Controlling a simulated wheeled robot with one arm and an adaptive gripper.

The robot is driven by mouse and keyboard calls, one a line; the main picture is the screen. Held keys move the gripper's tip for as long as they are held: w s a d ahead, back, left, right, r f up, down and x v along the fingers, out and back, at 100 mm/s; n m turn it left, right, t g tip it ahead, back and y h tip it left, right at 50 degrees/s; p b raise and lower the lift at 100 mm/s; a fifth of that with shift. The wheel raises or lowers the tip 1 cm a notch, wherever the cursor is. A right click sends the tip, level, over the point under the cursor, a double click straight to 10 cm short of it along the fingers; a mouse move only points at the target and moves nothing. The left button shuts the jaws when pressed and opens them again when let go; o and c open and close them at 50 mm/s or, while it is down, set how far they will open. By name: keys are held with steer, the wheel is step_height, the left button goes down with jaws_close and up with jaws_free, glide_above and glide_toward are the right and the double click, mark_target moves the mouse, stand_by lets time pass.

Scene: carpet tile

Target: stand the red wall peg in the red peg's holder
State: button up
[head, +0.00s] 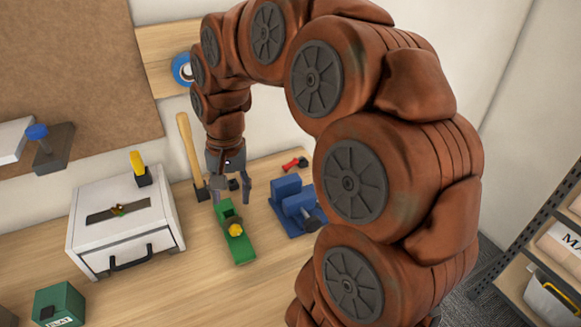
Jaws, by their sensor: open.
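A small red object (294,163), which looks like the red wall peg, lies on the wooden bench behind the blue vise. It looks tipped on its side; its details are too small to tell. My gripper (232,192) points down over the bench, open, with nothing held between its fingers. It is left of the red object and apart from it. A small dark block (233,184) shows between the fingers; I cannot tell whether it is the red peg's holder. No holder is clearly marked as red.
A green tool with a yellow knob (238,245) lies just in front of my gripper. A wooden-handled tool (188,150) stands left, the blue vise (290,205) right. A blue peg (37,132) is farther left.

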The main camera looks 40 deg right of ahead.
steer(key=w+d+f+m+t+b, duration=0.1)
steer(key=w+d+m, duration=0.25)
steer(key=d, duration=0.35)
steer(key=w+d+f+m, duration=0.2)
steer(key=w+d+m, duration=0.15)
steer(key=d, duration=0.35)
steer(key=m, duration=0.5)
glide_above(290, 163)
steer(key=s, duration=0.1)
steer(key=shift+h, duration=0.4)
steer(key=f, duration=0.2)
steer(key=f+b, duration=0.1)
steer(key=f, duration=0.1)
steer(key=shift+s+a, duration=0.1)
steer(key=shift+a, duration=0.2)
steer(key=shift+w+d+f+p, duration=0.15)
steer(key=shift+f+p, duration=0.2)
steer(key=shift+f, duration=0.8)
steer(key=shift+w+f+p, duration=0.2)
steer(key=shift+f+p, duration=0.15)
steer(key=shift+f, duration=0.75)
steer(key=shift+w+d+f+p, duration=0.15)
steer(key=shift+f+p, duration=0.2)
steer(key=shift+f, duration=0.8)
jaws_close()
